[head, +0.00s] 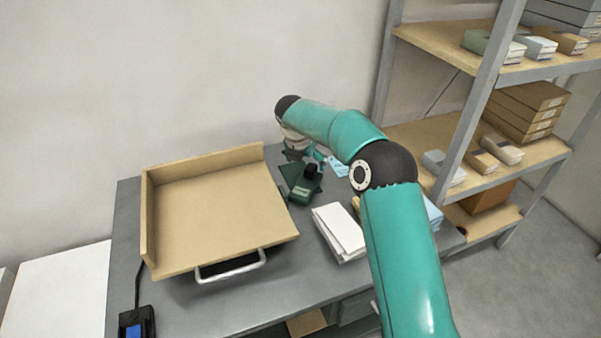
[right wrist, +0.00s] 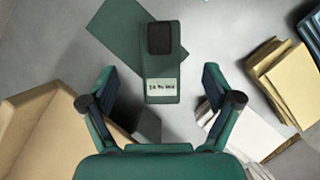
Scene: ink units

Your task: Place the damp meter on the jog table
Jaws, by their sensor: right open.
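The damp meter, a dark green block with a black pad and a white label, lies on the grey bench in the head view (head: 303,192). It also shows in the right wrist view (right wrist: 161,70). The jog table (head: 215,205) is a tan board with raised walls at its left and back and a metal handle in front. It stands left of the meter. My right gripper (right wrist: 160,78) is open and empty, its fingers spread to either side of the meter's labelled end, apart from it. My left gripper is not in view.
A flat dark green sheet (right wrist: 113,30) lies by the meter. White paper stacks (head: 340,230) and yellow pads (right wrist: 285,85) are to the right. A shelf rack (head: 478,95) stands at the right. A small device with a blue screen (head: 136,326) is at front left.

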